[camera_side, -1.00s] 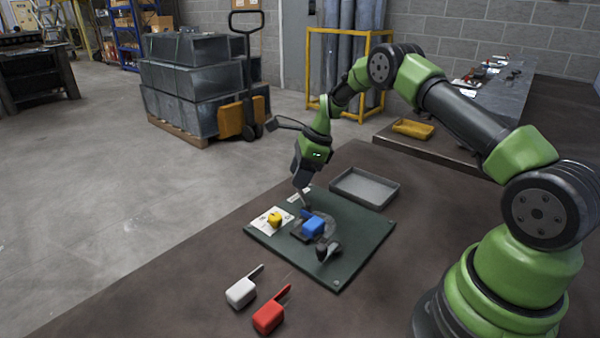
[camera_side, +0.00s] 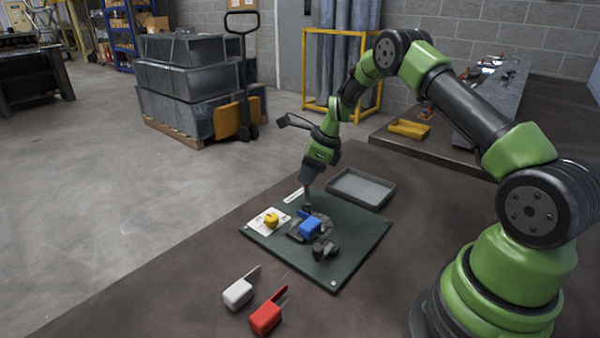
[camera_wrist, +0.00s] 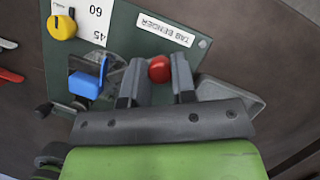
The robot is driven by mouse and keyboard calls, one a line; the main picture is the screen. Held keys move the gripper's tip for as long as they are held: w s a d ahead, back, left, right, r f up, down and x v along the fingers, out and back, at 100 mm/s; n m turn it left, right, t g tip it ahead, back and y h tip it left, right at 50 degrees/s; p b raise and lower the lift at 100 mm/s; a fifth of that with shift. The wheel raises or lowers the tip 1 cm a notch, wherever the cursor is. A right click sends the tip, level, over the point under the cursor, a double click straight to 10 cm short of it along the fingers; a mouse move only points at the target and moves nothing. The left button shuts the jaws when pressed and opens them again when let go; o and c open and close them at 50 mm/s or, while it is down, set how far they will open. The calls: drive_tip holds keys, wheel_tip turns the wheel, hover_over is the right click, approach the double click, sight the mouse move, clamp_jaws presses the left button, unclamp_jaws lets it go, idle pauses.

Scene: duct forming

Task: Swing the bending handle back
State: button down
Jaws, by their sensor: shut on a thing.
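The tab bender (camera_side: 322,222) sits on a dark green board, with a blue block (camera_side: 310,226) at its middle. The blue block also shows in the wrist view (camera_wrist: 88,84). The bending handle's red round knob (camera_wrist: 160,69) lies between my fingers in the wrist view. My gripper (camera_wrist: 157,80) is shut on this knob. In the side view my gripper (camera_side: 306,208) points down at the far side of the bender, just behind the blue block. The knob and most of the handle's arm are hidden there by the fingers.
A yellow pointer knob (camera_side: 271,220) sits on a white angle card on the board (camera_side: 345,262). A grey tray (camera_side: 360,188) stands behind the board, close to my gripper. A white tool (camera_side: 238,293) and a red tool (camera_side: 266,317) lie in front. A dark clamp knob (camera_side: 325,249) is nearer.

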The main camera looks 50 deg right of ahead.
drive_tip(key=shift+s+d+m+h, duration=0.3)
drive_tip(key=shift+s+d+m, duration=0.3)
drive_tip(key=shift+m, duration=0.4)
drive_tip(key=s+m, duration=0.1)
drive_tip(key=s+d+m+h, duration=0.1)
drive_tip(key=shift+s+m+t, duration=0.15)
drive_tip(key=shift+m+t, duration=0.15)
drive_tip(key=shift+m, duration=0.1)
drive_tip(key=shift+s+d+m+h, duration=0.15)
drive_tip(key=shift+s+m+h, duration=0.25)
drive_tip(key=shift+s+m, duration=0.55)
drive_tip(key=shift+s+d+m+h, duration=0.15)
drive_tip(key=shift+s+m+h, duration=0.25)
drive_tip(key=shift+s+m, duration=0.5)
drive_tip(key=shift+m, duration=0.35)
drive_tip(key=c, duration=1)
unclamp_jaws()
drive_tip(key=shift+o, duration=0.2)
drive_tip(key=shift+r, duration=0.1)
drive_tip(key=v, duration=0.9)
drive_tip(key=shift+r, duration=0.4)
drive_tip(key=shift+o, duration=0.2)
drive_tip(key=shift+a, duration=0.1)
